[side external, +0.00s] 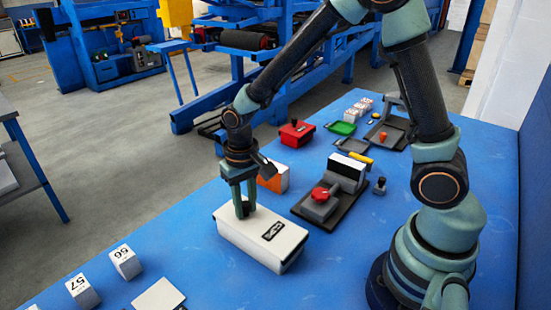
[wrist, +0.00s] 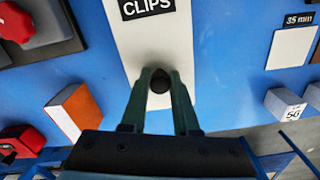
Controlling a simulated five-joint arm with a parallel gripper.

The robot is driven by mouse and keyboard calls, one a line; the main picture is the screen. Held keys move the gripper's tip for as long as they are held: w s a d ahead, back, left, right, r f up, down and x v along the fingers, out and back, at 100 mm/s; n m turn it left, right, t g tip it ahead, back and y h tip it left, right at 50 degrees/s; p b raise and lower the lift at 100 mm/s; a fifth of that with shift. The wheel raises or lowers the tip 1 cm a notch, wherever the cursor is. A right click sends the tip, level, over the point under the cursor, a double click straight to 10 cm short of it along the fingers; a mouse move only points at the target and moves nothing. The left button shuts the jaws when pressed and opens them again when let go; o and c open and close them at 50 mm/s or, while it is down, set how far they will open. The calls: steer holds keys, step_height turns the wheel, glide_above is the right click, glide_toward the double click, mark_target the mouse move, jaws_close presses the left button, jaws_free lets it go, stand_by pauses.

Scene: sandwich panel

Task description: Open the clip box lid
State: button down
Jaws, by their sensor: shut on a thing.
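The clip box (side external: 262,238) is a long white box on the blue table, with a dark label on its lid. In the wrist view the white lid (wrist: 120,50) shows the label "CLIPS". The lid looks closed. A dark round knob (wrist: 159,81) stands on the lid between my fingertips. My gripper (side external: 243,210) points down at the far left end of the box, its fingers closed around the knob. In the wrist view my gripper (wrist: 160,80) has one finger on each side of the knob. The inside of the box is hidden.
An orange and white block (side external: 275,178) stands just behind the box. A dark tray (side external: 318,208) with a red-knobbed device lies to the right. Numbered white blocks (side external: 126,261) and a white plate (side external: 158,297) lie front left. Blue table is clear between them and the box.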

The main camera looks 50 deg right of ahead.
stand_by(0.9)
steer(key=a, duration=0.9)
steer(key=shift+a, duration=0.35)
steer(key=shift+r, duration=0.1)
steer(key=c, duration=0.7)
jaws_free()
steer(key=shift+o, duration=0.2)
step_height(320, 180, up, 12)
